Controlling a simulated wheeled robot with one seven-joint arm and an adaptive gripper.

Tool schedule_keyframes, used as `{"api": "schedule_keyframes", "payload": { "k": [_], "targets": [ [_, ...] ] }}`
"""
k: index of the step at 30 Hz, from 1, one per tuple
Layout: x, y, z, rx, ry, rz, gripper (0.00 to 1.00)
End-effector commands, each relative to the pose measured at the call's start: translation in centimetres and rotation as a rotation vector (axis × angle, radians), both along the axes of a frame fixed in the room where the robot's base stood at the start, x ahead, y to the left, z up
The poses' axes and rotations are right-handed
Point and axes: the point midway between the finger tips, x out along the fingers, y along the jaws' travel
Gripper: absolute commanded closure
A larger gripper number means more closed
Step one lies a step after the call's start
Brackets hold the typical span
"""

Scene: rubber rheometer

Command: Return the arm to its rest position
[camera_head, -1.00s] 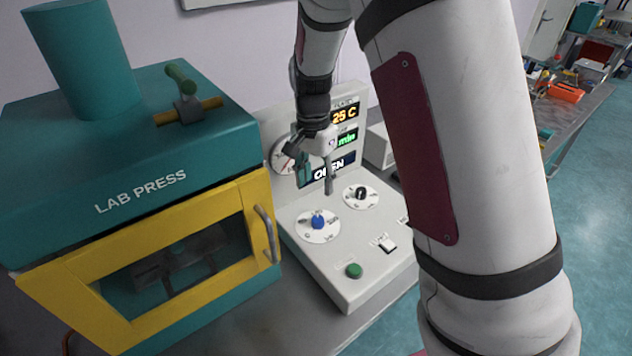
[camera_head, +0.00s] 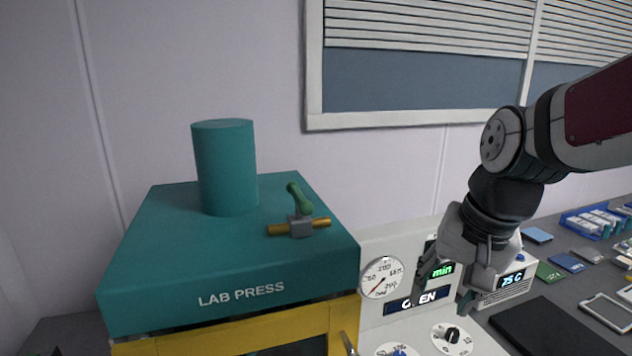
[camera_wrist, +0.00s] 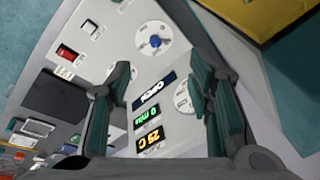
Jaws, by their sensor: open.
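My gripper (camera_head: 443,287) is open and empty in the head view, in front of the control panel (camera_head: 375,330) of the lab press. My arm reaches in from the right edge, bent at a dark joint. In the wrist view, my two teal-padded fingers (camera_wrist: 160,95) stand wide apart, with the panel between and beyond them. The panel displays (camera_wrist: 148,116) show OPEN, a green min line and an orange 25 C. No object is between the fingers.
The teal lab press (camera_head: 240,290) with its yellow door frame (camera_head: 230,338) stands left of the panel. A pressure gauge (camera_head: 382,278) is on the panel. A black mat (camera_head: 550,328), small cards and a blue rack (camera_head: 597,222) lie on the bench to the right.

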Motion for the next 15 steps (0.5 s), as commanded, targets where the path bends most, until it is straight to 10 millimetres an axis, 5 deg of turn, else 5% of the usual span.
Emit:
{"api": "schedule_keyframes", "payload": {
  "k": [9,15],
  "targets": [
    [-8.3,-0.4,3.6,-0.136,-0.187,0.256,0.53],
    [-11.3,-0.6,3.8,-0.22,-0.248,0.35,0.53]
  ]
}}
